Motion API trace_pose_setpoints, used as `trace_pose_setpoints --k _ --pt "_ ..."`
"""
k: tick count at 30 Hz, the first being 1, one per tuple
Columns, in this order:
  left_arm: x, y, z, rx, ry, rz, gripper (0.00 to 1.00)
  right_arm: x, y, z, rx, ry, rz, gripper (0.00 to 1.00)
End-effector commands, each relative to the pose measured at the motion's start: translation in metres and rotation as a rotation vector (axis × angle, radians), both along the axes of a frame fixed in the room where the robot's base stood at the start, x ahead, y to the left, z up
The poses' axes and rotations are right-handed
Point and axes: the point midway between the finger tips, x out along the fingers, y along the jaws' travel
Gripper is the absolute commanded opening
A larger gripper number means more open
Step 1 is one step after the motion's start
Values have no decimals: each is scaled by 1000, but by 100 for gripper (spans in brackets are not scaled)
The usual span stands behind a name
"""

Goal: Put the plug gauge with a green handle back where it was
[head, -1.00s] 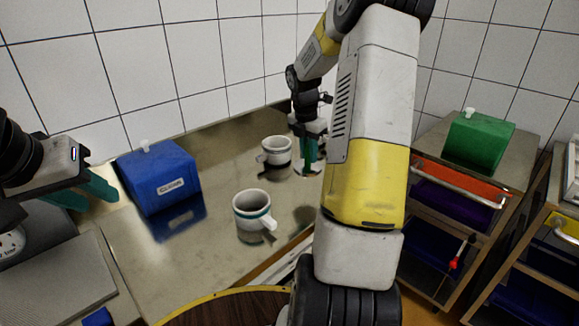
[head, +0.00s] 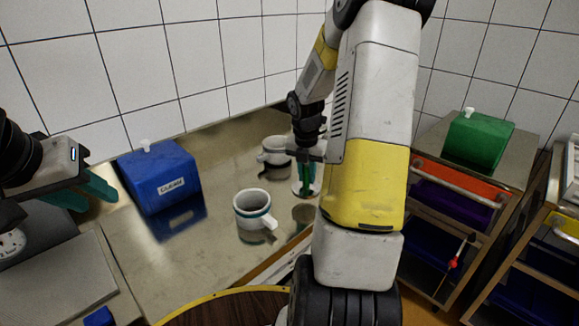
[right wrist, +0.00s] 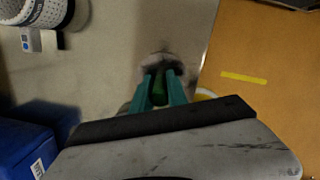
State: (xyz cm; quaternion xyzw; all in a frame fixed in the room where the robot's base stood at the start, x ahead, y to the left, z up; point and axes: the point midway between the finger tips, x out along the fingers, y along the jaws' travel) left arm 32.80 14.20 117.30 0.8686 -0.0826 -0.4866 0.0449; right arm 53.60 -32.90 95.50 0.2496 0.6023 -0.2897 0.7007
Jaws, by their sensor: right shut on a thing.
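The plug gauge's green handle (head: 305,176) stands between the teal fingers of my right gripper (head: 307,174), which is shut on it. In the right wrist view the green handle (right wrist: 160,90) also shows between the fingers. A pale, round end (head: 305,189) shows below the fingertips, with a dark reflection on the counter beneath it. I cannot tell the exact height above the counter (head: 190,250). My left gripper (head: 85,192) is at the far left, with its teal fingers apart and nothing seen between them.
Another mug (head: 272,156) stands behind. A blue box (head: 160,178) sits at the back left. A trolley with a green box (head: 478,142) stands right. The counter's front left is clear.

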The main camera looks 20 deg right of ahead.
Motion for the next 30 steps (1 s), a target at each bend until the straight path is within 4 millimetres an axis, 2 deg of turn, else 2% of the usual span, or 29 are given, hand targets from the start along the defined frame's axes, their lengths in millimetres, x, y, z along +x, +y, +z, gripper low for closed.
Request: trace_pose_setpoints --k 3,9,14,21,30 --pt "0 0 0 0 0 0 36 27 -16 -3 0 -2 -2 0" --pt "0 0 0 0 0 0 36 50 -31 -6 0 0 -1 0" --pt "0 0 0 0 0 0 36 53 -33 -11 0 1 0 0" --pt "0 0 0 0 0 0 36 53 -32 -41 0 2 1 0" --pt "0 0 0 0 0 0 36 53 -32 -42 0 0 -1 0"
